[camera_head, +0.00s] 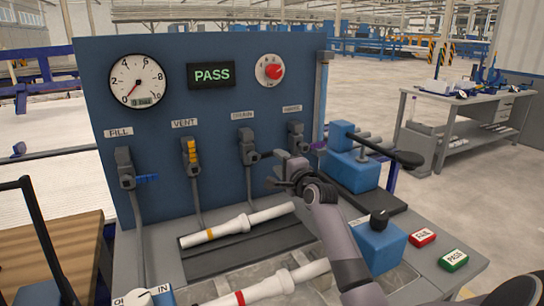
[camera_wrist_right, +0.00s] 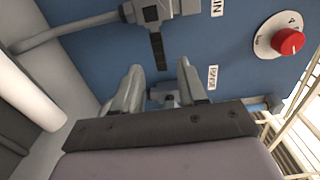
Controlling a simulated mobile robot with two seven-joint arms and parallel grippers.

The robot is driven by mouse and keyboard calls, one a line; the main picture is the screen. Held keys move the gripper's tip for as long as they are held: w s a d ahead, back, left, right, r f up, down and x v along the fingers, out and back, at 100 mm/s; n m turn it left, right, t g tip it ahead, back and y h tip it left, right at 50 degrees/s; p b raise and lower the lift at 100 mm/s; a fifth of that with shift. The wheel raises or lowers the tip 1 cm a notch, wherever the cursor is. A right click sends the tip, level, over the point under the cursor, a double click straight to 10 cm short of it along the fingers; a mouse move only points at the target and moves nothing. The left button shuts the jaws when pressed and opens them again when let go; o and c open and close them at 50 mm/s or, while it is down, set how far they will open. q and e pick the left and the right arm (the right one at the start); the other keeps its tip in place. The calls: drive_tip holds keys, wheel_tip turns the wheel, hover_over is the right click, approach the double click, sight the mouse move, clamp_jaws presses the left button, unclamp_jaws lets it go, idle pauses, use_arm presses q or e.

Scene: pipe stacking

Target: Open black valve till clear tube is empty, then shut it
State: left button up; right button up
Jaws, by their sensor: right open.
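The valve under the DRAIN label (camera_head: 247,145) has a black handle and sits on the blue panel. In the right wrist view this valve (camera_wrist_right: 155,12) is at the top, its black handle (camera_wrist_right: 157,50) pointing down the picture. A second grey valve (camera_head: 298,138) stands right of it and shows partly between my right fingers. My right gripper (camera_head: 284,182) is open and empty, in front of and below these two valves, apparently touching neither. A narrow upright tube (camera_head: 322,95) at the panel's right edge may be the clear tube; its fill level is unclear. My left gripper is not in view.
A FILL valve (camera_head: 126,168) with a blue handle and a VENT valve (camera_head: 190,152) with a yellow one are further left. A dial gauge (camera_head: 138,81), PASS display (camera_head: 211,75) and red knob (camera_head: 270,70) are above. White pipes (camera_head: 236,225) lie on the bench; a blue clamp (camera_head: 352,168) stands right.

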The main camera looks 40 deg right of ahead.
sight(271, 155)
drive_tip(key=shift+x, duration=2.5)
clamp_jaws()
